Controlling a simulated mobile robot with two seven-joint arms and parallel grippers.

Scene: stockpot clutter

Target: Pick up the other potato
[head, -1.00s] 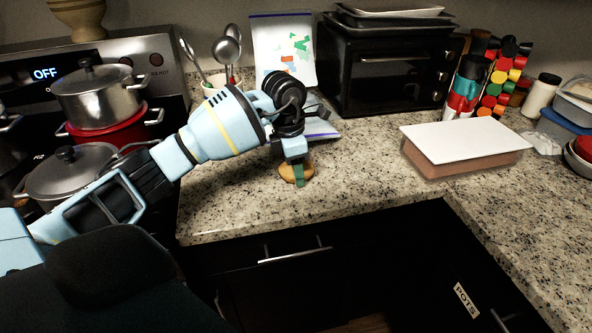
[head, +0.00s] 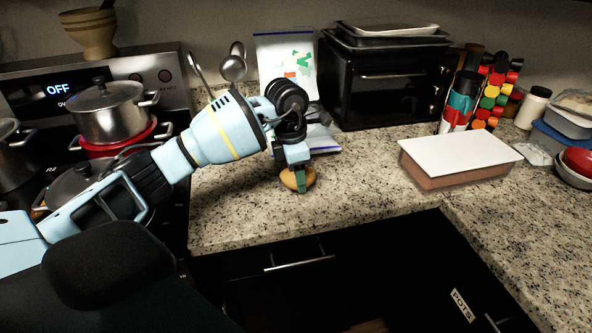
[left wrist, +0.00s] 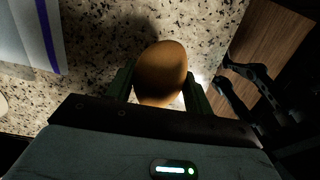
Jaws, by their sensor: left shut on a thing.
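A brown potato (head: 288,180) is at the counter's left part, below my left gripper (head: 300,184) in the head view. In the left wrist view the potato (left wrist: 160,72) sits between the two green fingertips of my left gripper (left wrist: 162,90). The left gripper is shut on the potato, which is at or close above the counter; I cannot tell which. My right gripper is not in view. No second potato shows.
A covered glass dish (head: 455,172) stands on the counter (head: 240,215) at the right. A toaster oven (head: 385,85) and a plastic bag (head: 322,140) are behind. Pots (head: 110,112) stand on the stove at left. Counter between potato and dish is clear.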

